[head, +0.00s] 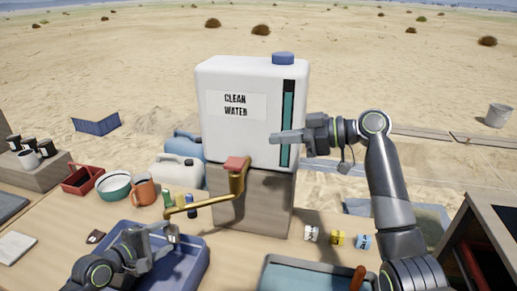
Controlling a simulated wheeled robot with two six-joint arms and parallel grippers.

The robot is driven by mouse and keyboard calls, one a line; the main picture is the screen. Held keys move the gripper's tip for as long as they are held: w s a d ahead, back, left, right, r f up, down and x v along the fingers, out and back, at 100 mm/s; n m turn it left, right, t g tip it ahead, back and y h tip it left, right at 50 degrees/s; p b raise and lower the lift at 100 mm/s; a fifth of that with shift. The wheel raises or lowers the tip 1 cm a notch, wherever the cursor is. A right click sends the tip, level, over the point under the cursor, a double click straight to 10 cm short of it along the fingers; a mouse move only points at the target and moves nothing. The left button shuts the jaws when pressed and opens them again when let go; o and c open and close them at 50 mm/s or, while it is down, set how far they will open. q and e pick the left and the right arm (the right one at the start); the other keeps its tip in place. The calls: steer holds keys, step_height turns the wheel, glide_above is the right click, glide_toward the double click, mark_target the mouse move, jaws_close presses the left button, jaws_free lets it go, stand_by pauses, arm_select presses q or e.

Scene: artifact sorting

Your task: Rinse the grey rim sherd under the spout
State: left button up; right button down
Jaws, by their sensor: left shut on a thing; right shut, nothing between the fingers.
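The brass spout (203,207) reaches left from the tap below the white water tank (215,120), over the blue basin (195,268). My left gripper (172,238) is over the basin, just below the spout's end, shut on a small piece that I take for the grey rim sherd; the fingers mostly hide it. I cannot make out a water stream. The tap's red lever (236,163) is at the tank's lower front. My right gripper (275,137) is shut and empty, in front of the tank beside its level gauge, above and right of the lever.
A dark sherd (95,237) lies left of the basin. An orange mug (144,190), a green-white bowl (114,186) and small bottles (190,203) stand behind it. Numbered blocks (337,238) and a teal tray (300,263) are at right.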

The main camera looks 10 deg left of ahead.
glide_above(243, 163)
step_height(243, 163, down, 3)
steer(key=shift+a+r, duration=0.15)
steer(key=shift+d+f, duration=0.2)
steer(key=shift+f, duration=1.6)
steer(key=shift+d+f, duration=0.1)
steer(key=shift+f, duration=0.9)
